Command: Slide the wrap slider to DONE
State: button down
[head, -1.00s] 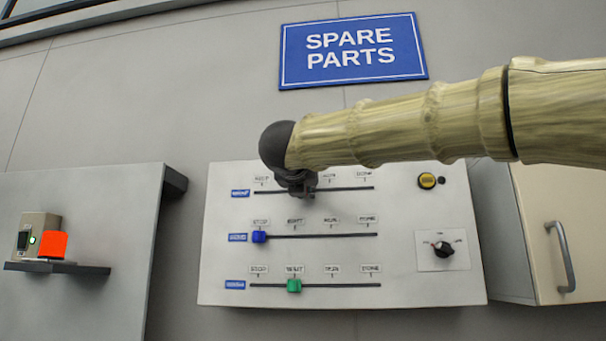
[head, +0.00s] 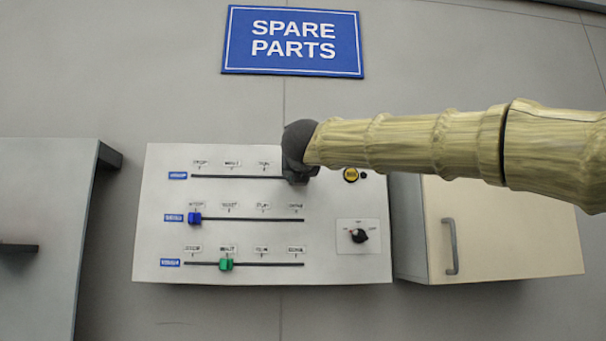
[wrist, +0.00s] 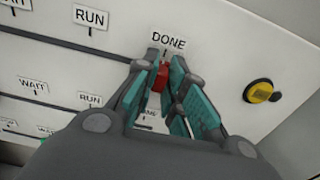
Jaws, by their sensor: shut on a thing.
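The wrap slider is the top one on the white panel. Its red knob (wrist: 161,77) shows in the wrist view between my fingertips, just below the DONE label (wrist: 168,41). My gripper (wrist: 165,72) is shut on the red knob. In the head view my gripper (head: 299,178) covers the right end of the top slot (head: 235,177) and hides the knob and the DONE label there. The RUN label (wrist: 90,18) is to the left of the knob in the wrist view.
Below are a blue slider knob (head: 195,218) at its slot's left end and a green knob (head: 226,264) at the second label. A yellow button (head: 350,175) and a black rotary knob (head: 359,236) are on the right. A cabinet (head: 500,235) adjoins the panel.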

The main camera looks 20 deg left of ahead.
jog(key=shift+d+r, duration=0.1)
jog(key=c, duration=1.7)
grip_release()
jog(key=shift+o, duration=1.1)
jog(key=shift+w+d, duration=0.1)
jog(key=shift+d, duration=0.1)
jog(key=shift+a, duration=0.1)
jog(key=v, duration=1.2)
